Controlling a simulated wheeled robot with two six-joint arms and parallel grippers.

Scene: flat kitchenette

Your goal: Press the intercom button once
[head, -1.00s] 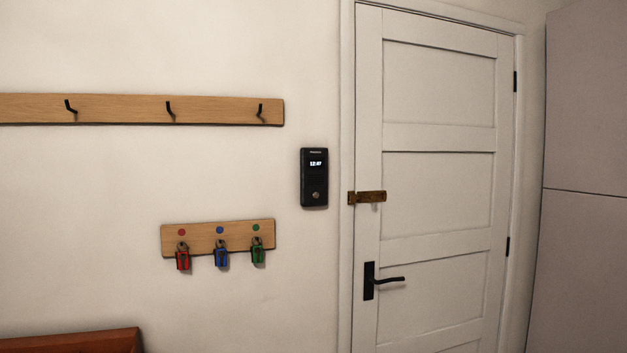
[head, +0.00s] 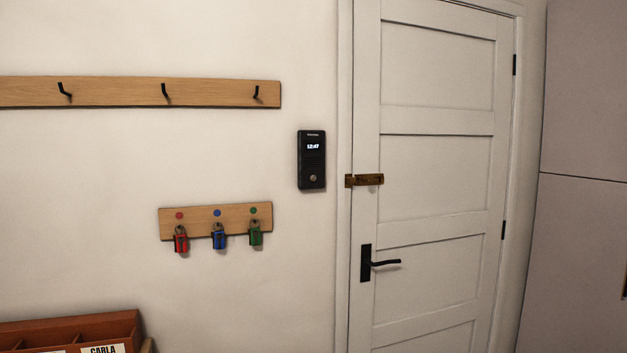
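The intercom (head: 311,160) is a black upright box on the white wall, just left of the door frame. Its small screen shows 12:47. A round, light metal button (head: 313,178) sits on its lower part, and nothing covers it. Neither of my grippers shows in the head view.
A closed white door (head: 436,170) with a brass bolt (head: 364,180) and black handle (head: 378,262) is right of the intercom. Coat hooks (head: 140,93) and a key rack (head: 216,219) hang left. A wooden divided box (head: 72,329) is at bottom left.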

